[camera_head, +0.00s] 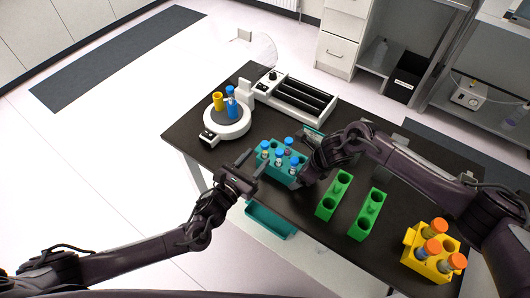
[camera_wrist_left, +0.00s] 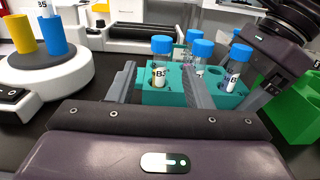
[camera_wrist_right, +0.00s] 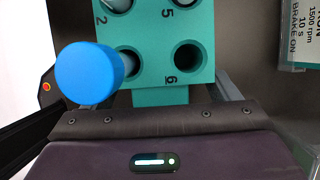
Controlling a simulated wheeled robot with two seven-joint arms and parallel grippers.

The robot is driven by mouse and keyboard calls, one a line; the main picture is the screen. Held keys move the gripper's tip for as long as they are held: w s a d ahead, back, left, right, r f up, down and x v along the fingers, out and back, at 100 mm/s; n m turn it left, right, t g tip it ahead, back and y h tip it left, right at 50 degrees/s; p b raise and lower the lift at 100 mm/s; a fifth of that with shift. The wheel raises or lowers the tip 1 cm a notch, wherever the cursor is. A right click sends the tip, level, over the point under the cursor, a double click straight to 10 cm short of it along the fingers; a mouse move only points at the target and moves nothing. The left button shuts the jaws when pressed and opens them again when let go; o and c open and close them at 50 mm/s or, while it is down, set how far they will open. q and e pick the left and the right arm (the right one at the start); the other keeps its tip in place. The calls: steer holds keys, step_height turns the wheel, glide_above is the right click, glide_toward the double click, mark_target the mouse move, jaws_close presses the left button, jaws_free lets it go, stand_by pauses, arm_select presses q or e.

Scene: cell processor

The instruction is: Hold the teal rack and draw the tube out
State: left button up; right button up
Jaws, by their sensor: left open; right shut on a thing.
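The teal rack (camera_head: 275,173) stands on the dark table and holds several blue-capped tubes. My left gripper (camera_head: 252,162) is open at the rack's left side. In the left wrist view its fingers (camera_wrist_left: 160,82) are spread to either side of a nearby blue-capped tube (camera_wrist_left: 160,47), apart from it; the tube stands upright in the teal rack (camera_wrist_left: 158,98). My right gripper (camera_wrist_right: 163,97) is shut on the tab of the teal rack (camera_wrist_right: 150,58), at the rack's other end. A blue cap (camera_wrist_right: 88,72) shows close in the right wrist view, beside empty holes.
A white round device (camera_head: 228,124) with yellow and blue holders and a white-and-black unit (camera_head: 297,98) stand behind. Two green racks (camera_head: 333,195) (camera_head: 367,214) and a yellow rack (camera_head: 430,265) with orange-capped tubes are at right. A teal bin (camera_head: 270,220) is below the table's edge.

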mark_target(263, 151)
arm_select(q)
steer(key=shift+x, duration=2.15)
steer(key=shift+c, duration=0.3)
jaws_close()
